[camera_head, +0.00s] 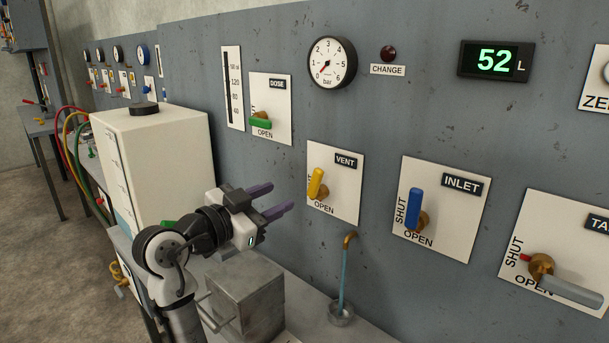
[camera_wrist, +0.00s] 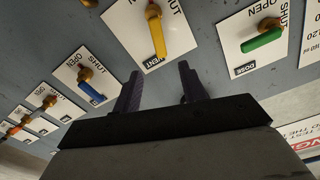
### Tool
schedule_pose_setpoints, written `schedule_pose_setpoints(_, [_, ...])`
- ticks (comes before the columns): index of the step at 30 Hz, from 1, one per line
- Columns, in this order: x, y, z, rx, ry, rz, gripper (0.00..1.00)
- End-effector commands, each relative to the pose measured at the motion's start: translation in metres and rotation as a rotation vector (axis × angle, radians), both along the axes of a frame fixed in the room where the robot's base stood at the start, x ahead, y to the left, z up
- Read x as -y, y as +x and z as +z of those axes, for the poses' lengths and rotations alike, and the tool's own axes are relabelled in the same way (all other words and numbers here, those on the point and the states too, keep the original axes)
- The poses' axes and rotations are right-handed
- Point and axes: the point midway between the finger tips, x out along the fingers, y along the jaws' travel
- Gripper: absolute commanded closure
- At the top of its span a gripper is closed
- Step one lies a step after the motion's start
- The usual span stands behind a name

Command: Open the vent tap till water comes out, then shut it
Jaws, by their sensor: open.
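The vent tap is a yellow lever (camera_head: 316,184) on a brass pivot, on a white plate (camera_head: 346,207) marked VENT, SHUT and OPEN. The lever stands roughly upright along the SHUT lettering. My gripper (camera_head: 276,199) is open and empty, left of the plate and apart from the lever. In the wrist view my gripper's fingers (camera_wrist: 160,76) are spread, with the yellow lever (camera_wrist: 158,38) beyond the gap between them. Below the plate, a brass spout (camera_head: 349,240) has a light-blue column (camera_head: 344,274) under it, reaching a small cup (camera_head: 341,314). It looks like water, but a tube cannot be ruled out.
The blue inlet lever (camera_head: 414,206) stands upright to the right. The green dose lever (camera_head: 260,124) lies crosswise at upper left. A pressure gauge (camera_head: 332,62) points low, and a display (camera_head: 494,61) reads 52 L. A white tank (camera_head: 158,165) and grey block (camera_head: 246,298) stand near my arm.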

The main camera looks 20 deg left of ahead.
Motion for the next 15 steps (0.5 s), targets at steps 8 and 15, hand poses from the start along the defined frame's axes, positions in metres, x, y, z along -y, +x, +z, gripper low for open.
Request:
schedule_pose_setpoints(8, [0.020, 0.053, 0.004, -0.002, -0.004, -0.002, 0.58])
schedule_pose_setpoints(15, [0.036, 0.096, 0.003, -0.001, -0.003, 0.000, 0.58])
